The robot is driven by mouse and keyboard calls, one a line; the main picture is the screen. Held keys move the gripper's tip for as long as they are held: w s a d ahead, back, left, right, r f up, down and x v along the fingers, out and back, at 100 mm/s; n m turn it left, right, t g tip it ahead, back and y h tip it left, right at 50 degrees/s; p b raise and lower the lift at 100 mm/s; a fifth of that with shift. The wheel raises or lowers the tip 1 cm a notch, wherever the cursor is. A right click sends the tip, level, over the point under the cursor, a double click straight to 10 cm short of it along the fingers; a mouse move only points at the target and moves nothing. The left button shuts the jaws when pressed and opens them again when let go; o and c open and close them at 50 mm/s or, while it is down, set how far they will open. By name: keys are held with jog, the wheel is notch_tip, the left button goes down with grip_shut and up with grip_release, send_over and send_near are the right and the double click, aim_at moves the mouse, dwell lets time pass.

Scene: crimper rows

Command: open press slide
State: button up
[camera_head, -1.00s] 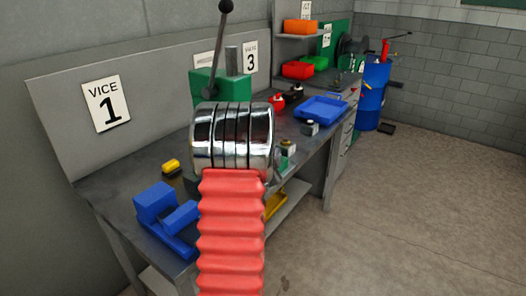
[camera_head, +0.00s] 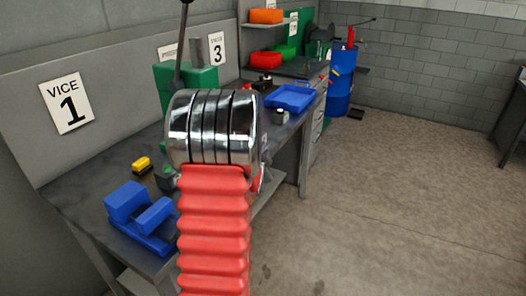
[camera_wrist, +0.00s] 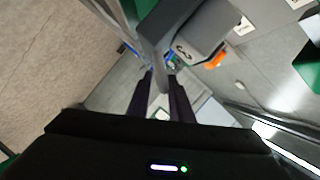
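A green press (camera_head: 186,82) with a grey upright block and a long dark lever (camera_head: 182,45) stands on the bench, partly hidden behind my arm. I cannot clearly make out its slide. My gripper is hidden in the head view. In the wrist view my gripper (camera_wrist: 161,78) has two dark fingers standing apart. A grey bar (camera_wrist: 159,58) shows between and beyond the fingertips, joined to a grey block (camera_wrist: 186,30) with a dark mark. I cannot tell whether the fingers touch it.
A blue vice (camera_head: 140,215) and a small yellow item (camera_head: 141,164) sit on the bench (camera_head: 92,198). A blue tray (camera_head: 292,97) lies farther along. A blue drum (camera_head: 340,88) stands at the back. The floor at right (camera_head: 400,200) is mostly clear.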

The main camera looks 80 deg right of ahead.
jog(key=shift+o, duration=0.9)
jog(key=shift+r, duration=0.1)
jog(key=v, duration=1.3)
jog(key=shift+a, duration=0.4)
jog(key=shift+w, duration=0.15)
